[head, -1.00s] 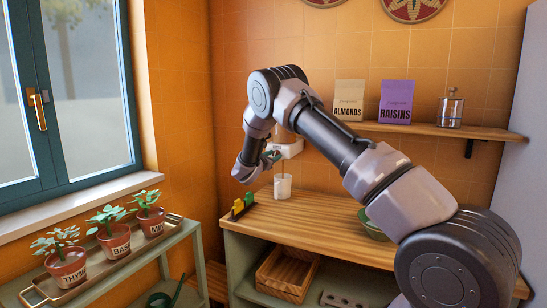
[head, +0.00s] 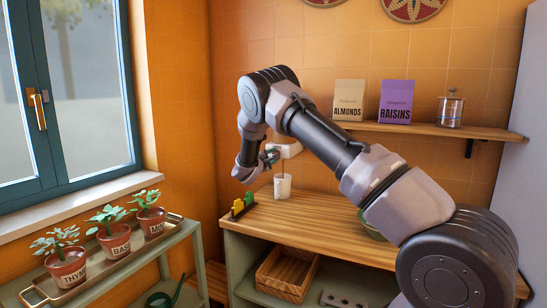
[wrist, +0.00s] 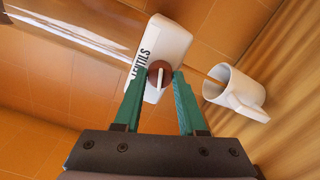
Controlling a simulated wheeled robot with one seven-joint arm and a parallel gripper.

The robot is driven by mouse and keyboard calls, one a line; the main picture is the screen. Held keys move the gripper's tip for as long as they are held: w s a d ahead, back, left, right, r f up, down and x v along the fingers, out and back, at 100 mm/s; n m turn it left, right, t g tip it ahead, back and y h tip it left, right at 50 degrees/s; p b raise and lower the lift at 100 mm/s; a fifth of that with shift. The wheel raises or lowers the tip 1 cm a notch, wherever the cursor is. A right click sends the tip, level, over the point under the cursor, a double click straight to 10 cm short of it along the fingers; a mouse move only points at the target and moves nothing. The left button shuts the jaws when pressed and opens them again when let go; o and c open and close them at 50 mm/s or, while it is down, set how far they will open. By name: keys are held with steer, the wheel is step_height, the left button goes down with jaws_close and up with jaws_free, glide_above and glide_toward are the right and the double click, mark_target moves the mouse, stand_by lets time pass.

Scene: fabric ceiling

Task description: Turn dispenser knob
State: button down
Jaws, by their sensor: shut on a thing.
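A white dispenser (wrist: 162,52) lettered as lentils is on the orange tiled wall; it also shows in the head view (head: 290,149), partly behind my arm. Its round brown knob (wrist: 159,72) has a pale raised bar across it. My gripper (wrist: 159,76) has its green fingers on either side of the knob and is shut on it. In the head view my gripper (head: 270,157) is small, at the dispenser's left. A white mug (head: 282,186) stands upright on the wooden counter below the dispenser and shows in the wrist view (wrist: 232,92). A thin brown streak runs between dispenser and mug.
Small green and yellow items (head: 243,205) stand on the wooden counter (head: 300,222), left of the mug. Potted herbs (head: 115,240) stand on a tray at left. A green bowl is mostly hidden by my arm.

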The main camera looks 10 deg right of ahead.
steer(key=shift+m, duration=0.8)
steer(key=shift+c, duration=2.4)
jaws_free()
steer(key=shift+s, duration=0.1)
steer(key=v, duration=1)
steer(key=shift+s, duration=0.25)
steer(key=shift+a, duration=0.2)
